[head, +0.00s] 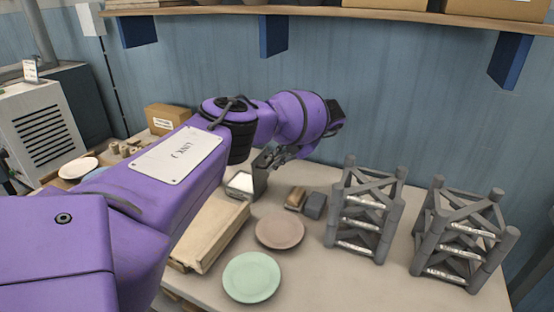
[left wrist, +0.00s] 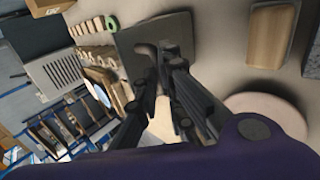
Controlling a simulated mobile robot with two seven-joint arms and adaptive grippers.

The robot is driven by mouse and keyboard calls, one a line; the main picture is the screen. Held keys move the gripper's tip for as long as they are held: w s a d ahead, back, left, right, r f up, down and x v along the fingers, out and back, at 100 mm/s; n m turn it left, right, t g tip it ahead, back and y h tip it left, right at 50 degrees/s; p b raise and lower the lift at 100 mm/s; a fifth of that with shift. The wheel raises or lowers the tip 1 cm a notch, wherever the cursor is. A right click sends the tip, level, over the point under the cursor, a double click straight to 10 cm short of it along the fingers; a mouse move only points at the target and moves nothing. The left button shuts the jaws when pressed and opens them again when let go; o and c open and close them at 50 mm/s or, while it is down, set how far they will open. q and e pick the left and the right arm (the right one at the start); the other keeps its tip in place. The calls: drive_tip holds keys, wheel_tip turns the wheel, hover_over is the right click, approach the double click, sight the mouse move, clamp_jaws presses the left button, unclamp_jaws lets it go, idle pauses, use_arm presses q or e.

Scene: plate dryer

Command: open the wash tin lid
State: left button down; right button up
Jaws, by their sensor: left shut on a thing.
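The wash tin (head: 241,183) is a small box on the table with a pale inside showing. Its dark grey lid (head: 262,174) stands raised at the tin's right side. My left gripper (head: 272,157) is at the lid's upper edge and shut on it. In the left wrist view the gripper's dark fingers (left wrist: 160,52) lie against a flat grey panel (left wrist: 178,30), and a pale surface shows between them. The exact contact is partly hidden by the fingers. My right gripper is not in view.
A brown plate (head: 280,231) and a green plate (head: 251,277) lie in front. A wooden block (head: 296,198) and grey block (head: 315,206) sit right of the tin. Two grey racks (head: 366,212) (head: 462,238) stand further right. A long tan box (head: 212,235) lies below my arm.

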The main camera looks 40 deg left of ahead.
use_arm(q)
drive_tip(key=shift+d+f, duration=0.55)
drive_tip(key=shift+f, duration=0.15)
drive_tip(key=shift+d+f, duration=0.5)
drive_tip(key=shift+f, duration=0.2)
drive_tip(key=c, duration=1.9)
unclamp_jaws()
drive_tip(key=shift+c, duration=0.2)
drive_tip(key=shift+o, duration=0.5)
drive_tip(key=shift+w+a+f, duration=0.1)
drive_tip(key=shift+a+f, duration=0.2)
drive_tip(key=shift+a, duration=0.1)
drive_tip(key=shift+d+r, duration=0.25)
